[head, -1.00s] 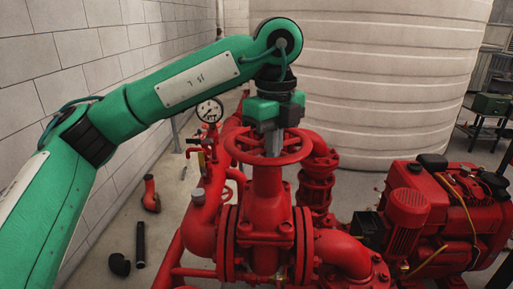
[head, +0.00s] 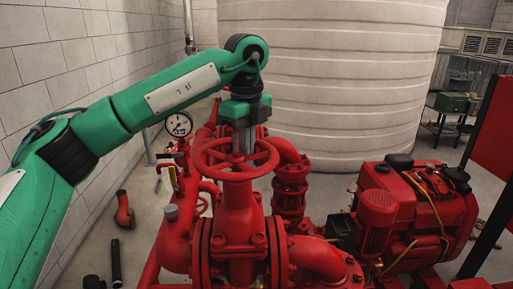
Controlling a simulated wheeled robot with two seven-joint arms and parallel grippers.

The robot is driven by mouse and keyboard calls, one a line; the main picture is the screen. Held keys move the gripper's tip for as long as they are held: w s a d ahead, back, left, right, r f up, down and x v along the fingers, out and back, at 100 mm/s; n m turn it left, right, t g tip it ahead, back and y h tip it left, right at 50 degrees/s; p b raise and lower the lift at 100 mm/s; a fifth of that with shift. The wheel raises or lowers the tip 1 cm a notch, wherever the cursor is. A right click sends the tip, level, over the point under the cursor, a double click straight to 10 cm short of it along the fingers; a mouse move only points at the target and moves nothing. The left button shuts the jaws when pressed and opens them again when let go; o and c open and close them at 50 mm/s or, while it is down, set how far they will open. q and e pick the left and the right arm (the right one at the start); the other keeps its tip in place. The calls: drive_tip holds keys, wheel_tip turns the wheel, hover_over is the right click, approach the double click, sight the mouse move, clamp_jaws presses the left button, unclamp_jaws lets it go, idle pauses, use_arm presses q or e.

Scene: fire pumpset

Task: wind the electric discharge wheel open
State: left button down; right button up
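The red discharge handwheel (head: 236,176) sits on top of a red flanged valve (head: 238,214) in the middle of the head view. Its rim lies roughly level. My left gripper (head: 244,153) points straight down from the green arm, with its grey fingers at the wheel, just behind and right of the hub. The fingertips overlap the wheel in the picture. I cannot tell whether they grip the rim or a spoke, or only stand inside the wheel. My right gripper is not in view.
A pressure gauge (head: 179,124) stands left of the wheel. A red engine (head: 412,214) stands at the right, and a red panel (head: 492,150) edges the view there. A large pale tank (head: 350,75) is behind.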

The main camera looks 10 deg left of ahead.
use_arm(q)
drive_tip(key=shift+d+f, duration=0.1)
drive_tip(key=shift+d, duration=0.1)
drive_tip(key=shift+s+d+r, duration=0.1)
drive_tip(key=shift+r, duration=0.25)
wheel_tip(320, 180, up, 7)
drive_tip(key=p, duration=0.4)
drive_tip(key=shift+r, duration=0.2)
